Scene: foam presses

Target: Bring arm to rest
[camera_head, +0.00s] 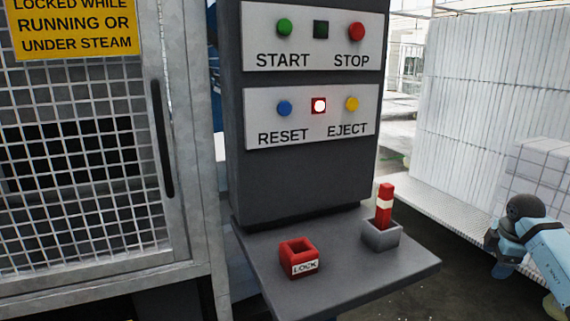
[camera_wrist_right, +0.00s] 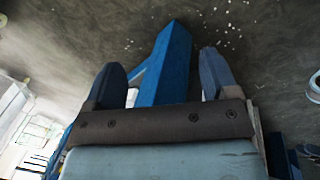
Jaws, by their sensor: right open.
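My right arm (camera_head: 548,250), light blue with a dark rounded joint, is at the right edge in the head view, apart from the console shelf. In the right wrist view my right gripper (camera_wrist_right: 160,75) has its two dark blue fingers spread with nothing held between them. A blue beam shows behind the gap, over the grey floor. My left gripper is in neither view.
A mesh door (camera_head: 85,150) stands left; white foam blocks (camera_head: 490,90) stand right.

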